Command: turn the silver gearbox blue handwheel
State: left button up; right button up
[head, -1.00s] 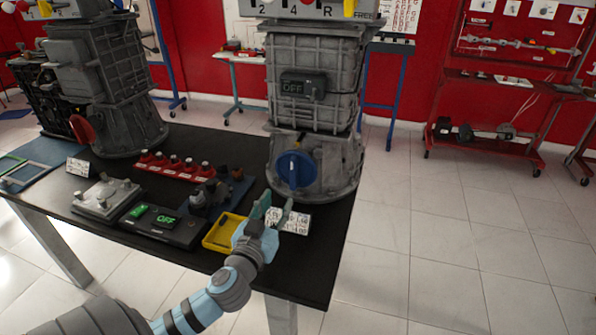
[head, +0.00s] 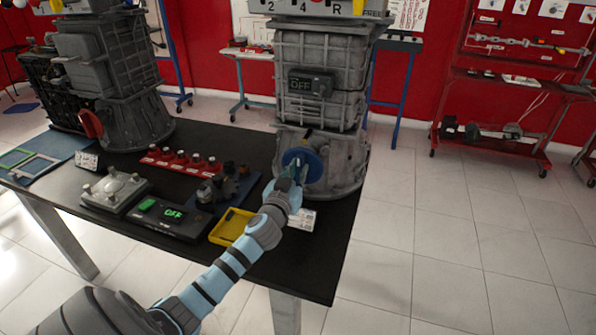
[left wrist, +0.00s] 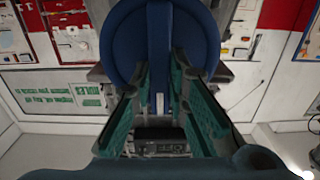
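The blue handwheel (head: 314,158) is a round disc low on the front of the silver gearbox (head: 322,112), which stands at the right end of the black table. My left gripper (head: 293,171) is in front of the handwheel and covers part of it. In the left wrist view the handwheel (left wrist: 160,38) fills the upper middle, with a raised upright grip bar on its face. The two green fingers of my left gripper (left wrist: 157,70) are open, one on each side of that bar. I cannot tell whether they touch it. My right gripper is not in view.
A second grey gearbox (head: 125,85) stands at the table's left. A white printed card (head: 302,219) lies below the handwheel.

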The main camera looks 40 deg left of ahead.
pick_arm(q)
grip_shut()
jog(key=shift+m, duration=0.3)
jog(key=shift+w+d+f+m+p, duration=0.2)
jog(key=shift+m+p, duration=0.35)
jog(key=shift+m, duration=2.75)
jog(key=shift+s+d+f+m+p, duration=0.25)
jog(key=shift+m+p, duration=0.35)
jog(key=shift+m, duration=2.7)
jog(key=shift+w+d+f+m+p, duration=0.1)
jog(key=shift+w+f+m+p, duration=0.3)
jog(key=shift+m, duration=2.9)
jog(key=shift+s, duration=0.2)
jog(key=o, duration=0.7)
grip_release()
jog(key=shift+r, duration=0.15)
